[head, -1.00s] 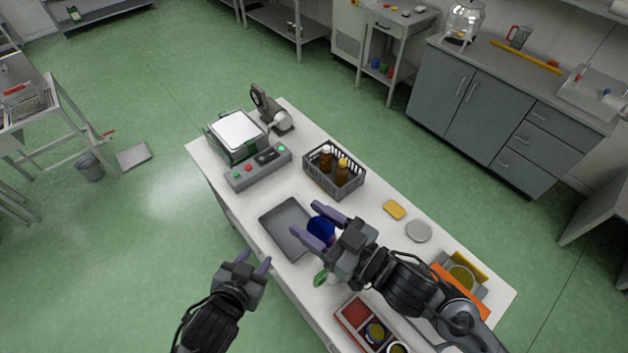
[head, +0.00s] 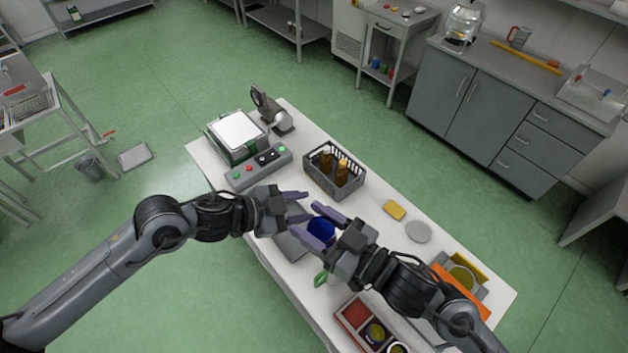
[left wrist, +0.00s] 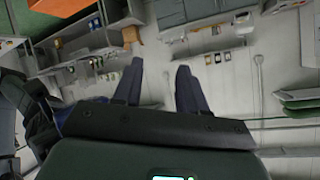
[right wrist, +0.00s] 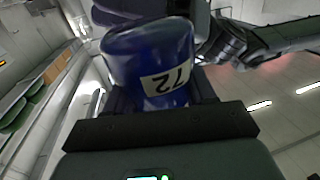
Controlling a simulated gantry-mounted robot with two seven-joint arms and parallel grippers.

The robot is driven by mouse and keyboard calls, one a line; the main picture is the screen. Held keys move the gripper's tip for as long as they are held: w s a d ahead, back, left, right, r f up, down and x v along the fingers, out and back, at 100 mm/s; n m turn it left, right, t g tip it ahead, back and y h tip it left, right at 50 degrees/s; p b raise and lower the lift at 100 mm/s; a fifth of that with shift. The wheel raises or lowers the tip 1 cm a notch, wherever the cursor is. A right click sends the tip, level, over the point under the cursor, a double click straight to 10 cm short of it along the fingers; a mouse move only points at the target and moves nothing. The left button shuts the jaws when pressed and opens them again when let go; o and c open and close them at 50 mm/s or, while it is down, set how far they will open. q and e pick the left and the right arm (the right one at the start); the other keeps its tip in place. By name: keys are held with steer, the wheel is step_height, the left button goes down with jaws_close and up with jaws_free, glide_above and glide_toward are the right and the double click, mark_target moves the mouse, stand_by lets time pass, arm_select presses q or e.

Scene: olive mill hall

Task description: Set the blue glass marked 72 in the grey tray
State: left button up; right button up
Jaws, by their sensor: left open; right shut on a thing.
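The blue glass (head: 321,230) is held in my right gripper (head: 322,228), above or beside the right edge of the grey tray. In the right wrist view the blue glass (right wrist: 153,62) fills the space between the fingers, and its white label reads 72, upside down. The grey tray (head: 292,246) lies on the white table, partly hidden under my left arm and hand. My left gripper (head: 303,206) is open and empty, its fingertips close to the glass from the left. Whether they touch it I cannot tell. In the left wrist view its fingers (left wrist: 159,85) are apart with nothing between them.
A grey crate with brown bottles (head: 335,175) stands behind the grippers. A control box (head: 258,167) is at the back left. A yellow sponge (head: 395,210) and a grey disc (head: 418,231) lie right. A sectioned red box (head: 358,314) is at the front.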

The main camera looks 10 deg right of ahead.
arm_select(q)
steer(key=g, duration=0.1)
step_height(320, 180, up, 17)
steer(key=n+g+y, duration=0.2)
steer(key=n+y, duration=0.7)
steer(key=y, duration=0.3)
glide_above(314, 234)
step_height(314, 234, down, 12)
steer(key=shift+r, duration=0.1)
